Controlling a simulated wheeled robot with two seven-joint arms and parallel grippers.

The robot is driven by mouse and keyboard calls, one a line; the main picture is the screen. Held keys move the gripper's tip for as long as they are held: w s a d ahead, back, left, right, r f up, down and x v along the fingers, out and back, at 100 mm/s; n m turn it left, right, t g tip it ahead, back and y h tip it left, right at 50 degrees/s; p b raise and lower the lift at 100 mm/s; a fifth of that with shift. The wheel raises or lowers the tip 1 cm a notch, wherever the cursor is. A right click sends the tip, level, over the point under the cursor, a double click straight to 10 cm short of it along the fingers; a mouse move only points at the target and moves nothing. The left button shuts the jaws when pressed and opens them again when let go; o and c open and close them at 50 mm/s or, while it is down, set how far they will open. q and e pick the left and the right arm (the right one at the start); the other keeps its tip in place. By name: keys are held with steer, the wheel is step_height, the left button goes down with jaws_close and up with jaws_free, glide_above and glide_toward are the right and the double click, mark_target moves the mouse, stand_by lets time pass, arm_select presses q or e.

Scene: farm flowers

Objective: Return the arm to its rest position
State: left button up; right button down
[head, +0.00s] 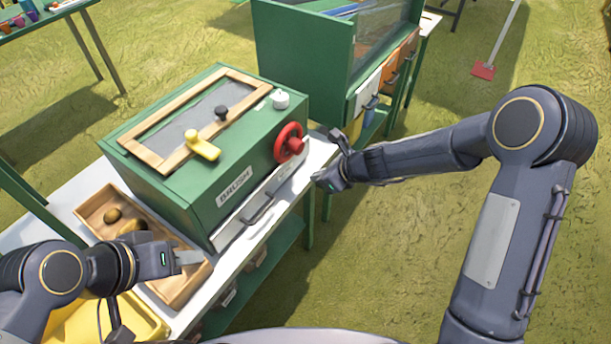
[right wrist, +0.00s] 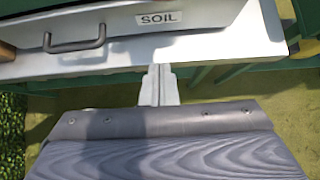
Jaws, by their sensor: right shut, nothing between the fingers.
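My right arm (head: 420,157) reaches in from the right in the head view. Its gripper (head: 318,178) is beside the right end of the white table, near the green box (head: 170,205) labelled BRUSH. In the right wrist view the right gripper's fingers (right wrist: 159,85) are together and empty, just in front of the table edge, below a drawer front (right wrist: 120,25) labelled SOIL. My left gripper (head: 190,258) is over the wooden tray at the lower left. Its fingers show only edge-on, so I cannot tell whether it is open.
The green box has a red wheel (head: 289,143), a yellow handle (head: 202,146) and a white knob (head: 281,99). The wooden tray (head: 90,208) holds brown round items. A yellow bin (head: 135,318) is at the lower left. A second green cabinet (head: 300,50) stands behind. Grass lies open at right.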

steer(key=shift+v, duration=1.65)
steer(key=s+d+r+n, duration=0.6)
steer(key=s+r+n, duration=0.35)
steer(key=r, duration=0.35)
steer(key=s+d+n+h, duration=0.1)
steer(key=s+d+n, duration=0.3)
steer(key=s, duration=0.5)
steer(key=s+d+n+h, duration=0.2)
steer(key=s+d+n, duration=0.3)
steer(key=s+n, duration=0.4)
steer(key=shift+s+d+r+t+h, duration=0.25)
steer(key=shift+s+r, duration=0.2)
steer(key=shift+s, duration=0.3)
steer(key=shift+n, duration=0.25)
